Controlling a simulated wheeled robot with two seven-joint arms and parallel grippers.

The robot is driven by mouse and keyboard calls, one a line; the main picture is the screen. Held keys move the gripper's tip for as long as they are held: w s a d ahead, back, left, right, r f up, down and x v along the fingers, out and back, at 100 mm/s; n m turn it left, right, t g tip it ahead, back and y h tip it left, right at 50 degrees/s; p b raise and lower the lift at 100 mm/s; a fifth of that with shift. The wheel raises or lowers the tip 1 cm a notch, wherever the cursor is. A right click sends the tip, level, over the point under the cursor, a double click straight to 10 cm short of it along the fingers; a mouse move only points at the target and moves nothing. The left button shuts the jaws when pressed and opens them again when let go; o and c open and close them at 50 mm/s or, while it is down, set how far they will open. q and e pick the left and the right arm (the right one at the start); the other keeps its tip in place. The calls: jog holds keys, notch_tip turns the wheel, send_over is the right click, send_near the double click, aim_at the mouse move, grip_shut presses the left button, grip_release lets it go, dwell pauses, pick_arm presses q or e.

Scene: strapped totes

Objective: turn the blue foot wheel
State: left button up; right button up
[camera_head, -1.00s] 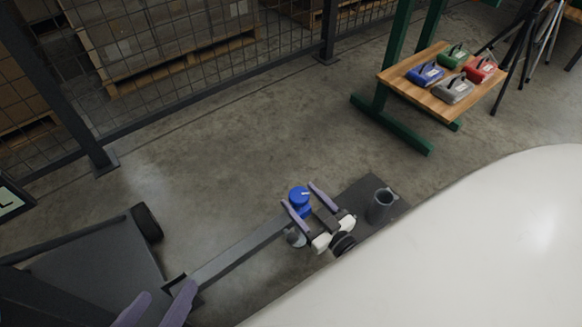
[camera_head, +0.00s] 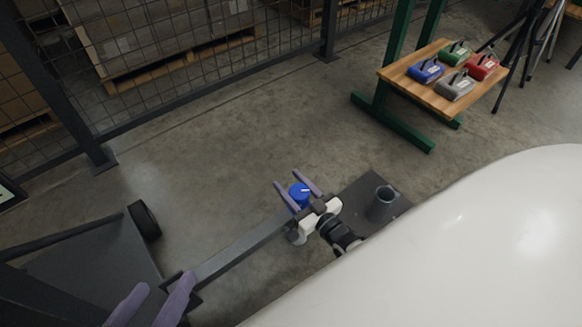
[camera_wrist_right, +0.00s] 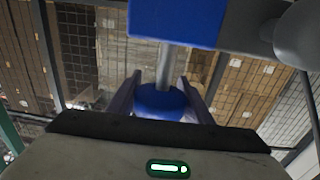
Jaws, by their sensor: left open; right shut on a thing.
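The blue foot wheel (camera_head: 299,190), a round knob with a pale mark on top, sits near the end of a grey beam (camera_head: 240,248). My right gripper (camera_head: 288,180) reaches in from the lower right, one finger on each side of the wheel, and is shut on it. In the right wrist view the wheel (camera_wrist_right: 160,101) is between the two fingers, with a metal rod (camera_wrist_right: 151,67) running from it to a blue block (camera_wrist_right: 180,18). My left gripper (camera_head: 165,285) is open and empty at the lower left, apart from the wheel.
A dark plate with a grey cup-like socket (camera_head: 381,204) lies right of the wheel. A wooden shelf (camera_head: 440,85) with several coloured cases stands upper right. Mesh fencing (camera_head: 170,70) runs along the back. Open concrete floor lies between.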

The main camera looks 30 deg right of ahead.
pick_arm(q)
jog(key=shift+a+f, duration=0.1)
jog(key=shift+f, duration=0.05)
pick_arm(e)
jog(key=shift+d+m+h, duration=0.25)
jog(key=shift+m+h, duration=0.55)
jog(key=shift+h, duration=0.45)
jog(key=shift+d+m+h, duration=0.25)
jog(key=shift+m+h, duration=0.55)
jog(key=shift+h, duration=0.45)
jog(key=o, duration=1)
jog(key=shift+o, duration=0.2)
pick_arm(q)
jog(key=shift+p, duration=0.3)
pick_arm(e)
jog(key=shift+r, duration=0.1)
jog(key=shift+r+p, duration=0.3)
pick_arm(q)
jog(key=shift+s+a+f+g+y+p, duration=0.25)
jog(key=shift+a+f+y+p, duration=0.4)
jog(key=shift+p, duration=0.5)
jog(key=shift+s+a+f+g+y+p, duration=0.15)
jog(key=shift+a+f+g+y+p, duration=0.2)
jog(key=shift+a+f+p, duration=0.55)
jog(key=shift+s+a+f+g+y+p, duration=0.2)
jog(key=shift+a+f+y+p, duration=0.25)
jog(key=shift+p, duration=0.9)
pick_arm(e)
notch_tip(320, 180, up, 9)
